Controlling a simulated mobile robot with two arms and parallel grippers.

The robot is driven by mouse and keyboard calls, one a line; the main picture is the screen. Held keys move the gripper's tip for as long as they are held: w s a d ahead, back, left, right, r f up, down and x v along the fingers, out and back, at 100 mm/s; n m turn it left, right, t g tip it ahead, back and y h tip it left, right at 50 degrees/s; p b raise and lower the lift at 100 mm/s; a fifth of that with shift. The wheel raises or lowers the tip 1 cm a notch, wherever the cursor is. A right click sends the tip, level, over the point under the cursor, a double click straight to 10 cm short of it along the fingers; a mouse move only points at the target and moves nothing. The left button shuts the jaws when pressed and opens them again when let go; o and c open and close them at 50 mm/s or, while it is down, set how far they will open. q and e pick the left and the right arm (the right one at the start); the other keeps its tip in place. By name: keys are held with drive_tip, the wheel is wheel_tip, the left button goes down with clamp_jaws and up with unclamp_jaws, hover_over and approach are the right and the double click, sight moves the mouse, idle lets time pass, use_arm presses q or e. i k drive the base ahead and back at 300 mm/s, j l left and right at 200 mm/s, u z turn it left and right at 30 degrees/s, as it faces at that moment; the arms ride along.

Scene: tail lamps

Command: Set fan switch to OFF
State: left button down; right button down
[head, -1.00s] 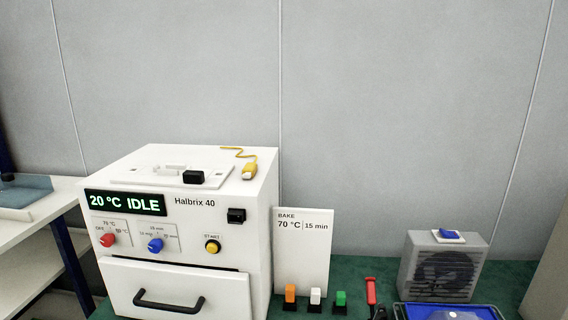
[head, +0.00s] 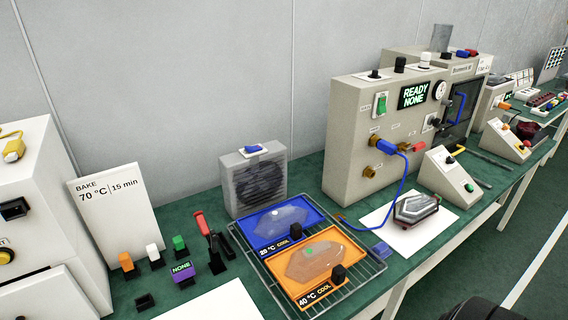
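The fan (head: 260,184) is a grey box with a dark round grille, standing at the back of the green bench in the middle of the head view. Its switch (head: 254,149) is a blue rocker on a white plate on top of the box. The OFF and ON marks are too small to read, so I cannot tell its setting. Neither of my grippers shows in the head view. A dark rounded shape at the bottom right edge may be part of me.
In front of the fan, a wire rack (head: 264,281) holds a blue tray (head: 248,236) and an orange tray (head: 350,262). A beige machine (head: 350,143) reading READY NONE stands right of the fan. A white oven (head: 40,165) and BAKE card (head: 118,216) are at left.

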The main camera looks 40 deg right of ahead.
sight(254, 148)
drive_tip(key=z, duration=1.4)
